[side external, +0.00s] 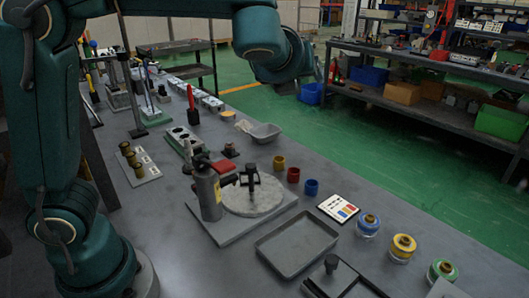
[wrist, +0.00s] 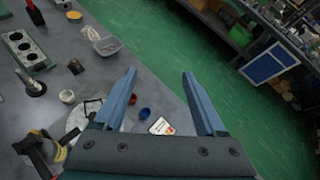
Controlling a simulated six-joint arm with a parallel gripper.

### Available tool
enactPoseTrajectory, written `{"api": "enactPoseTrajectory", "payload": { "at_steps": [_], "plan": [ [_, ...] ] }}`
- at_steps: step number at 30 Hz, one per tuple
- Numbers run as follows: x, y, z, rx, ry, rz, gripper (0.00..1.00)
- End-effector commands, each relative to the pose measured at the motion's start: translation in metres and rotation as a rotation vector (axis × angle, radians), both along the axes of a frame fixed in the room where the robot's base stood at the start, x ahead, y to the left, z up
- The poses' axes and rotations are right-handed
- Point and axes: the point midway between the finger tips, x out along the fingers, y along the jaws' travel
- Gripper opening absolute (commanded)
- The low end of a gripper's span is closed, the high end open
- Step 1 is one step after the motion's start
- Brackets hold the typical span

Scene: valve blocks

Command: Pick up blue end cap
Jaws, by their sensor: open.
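The blue end cap (side external: 311,187) is a small open ring on the grey bench, in front of the red cap (side external: 293,175) and the yellow cap (side external: 279,162). In the wrist view, the blue cap (wrist: 144,113) lies between the lines of the fingers, nearer the left one, with the red cap (wrist: 132,99) beside it. No yellow cap can be made out there. My gripper (wrist: 160,73) is open and empty, its fingers wide apart. In the side view my arm's end is high above the bench, clear of the caps, and its fingers are hard to make out.
A colour card (side external: 339,208) lies right of the blue cap, with blue, yellow and green-topped jars (side external: 402,248) beyond. A round stone plate (side external: 254,195) with a black clamp and a dark cylinder (side external: 208,190) stand left. An empty tray (side external: 297,244) is in front; a grey bin (side external: 265,133) is behind.

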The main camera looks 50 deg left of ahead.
Motion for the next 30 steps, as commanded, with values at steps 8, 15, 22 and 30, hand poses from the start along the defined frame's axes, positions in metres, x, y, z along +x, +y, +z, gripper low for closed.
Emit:
{"api": "enactPoseTrajectory", "payload": {
  "at_steps": [8, 15, 22, 30],
  "plan": [
    [0.025, -0.022, -0.023, 0.276, 0.065, -0.190, 0.73],
    [0.025, -0.022, -0.069, 0.272, 0.065, -0.188, 0.73],
    [0.024, -0.022, -0.137, 0.277, 0.076, -0.191, 0.73],
    [0.024, -0.021, -0.224, 0.272, 0.066, -0.187, 0.73]
  ]
}}
